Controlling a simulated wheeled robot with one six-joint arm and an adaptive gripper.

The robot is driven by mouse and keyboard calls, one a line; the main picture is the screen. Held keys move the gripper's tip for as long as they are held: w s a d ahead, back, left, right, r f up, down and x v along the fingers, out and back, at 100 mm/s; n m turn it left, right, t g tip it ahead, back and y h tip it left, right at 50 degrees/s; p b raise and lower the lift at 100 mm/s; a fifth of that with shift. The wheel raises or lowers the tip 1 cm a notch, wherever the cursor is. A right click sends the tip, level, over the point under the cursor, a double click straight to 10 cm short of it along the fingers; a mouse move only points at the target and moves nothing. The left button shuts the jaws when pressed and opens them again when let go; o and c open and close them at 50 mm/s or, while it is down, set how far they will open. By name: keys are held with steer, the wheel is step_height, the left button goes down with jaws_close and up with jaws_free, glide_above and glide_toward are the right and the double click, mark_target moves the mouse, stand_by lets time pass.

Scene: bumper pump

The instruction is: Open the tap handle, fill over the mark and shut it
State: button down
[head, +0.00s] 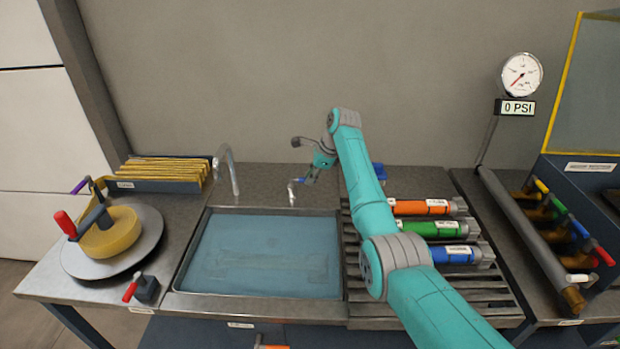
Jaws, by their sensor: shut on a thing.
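A small metal tap (291,191) stands behind the back rim of the sink (190,250), right of its middle. A curved grey spout (228,168) rises at the back left of the sink. The basin looks flat blue inside; I cannot tell whether this is water or the floor of the basin. No fill mark can be made out.
Orange (420,207), green (432,229) and blue (452,254) cylinders lie on the slatted rack (490,300) at right, beside my arm. A gauge (521,75) above reads 0 PSI. A yellow drum (110,235) with a red handle stands at left.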

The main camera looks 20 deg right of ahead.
steer(key=c, duration=1.1)
jaws_free()
steer(key=shift+r, duration=0.1)
steer(key=v, duration=1.1)
steer(key=shift+s+d+r, duration=0.15)
steer(key=shift+d+r, duration=0.05)
steer(key=shift+r, duration=0.15)
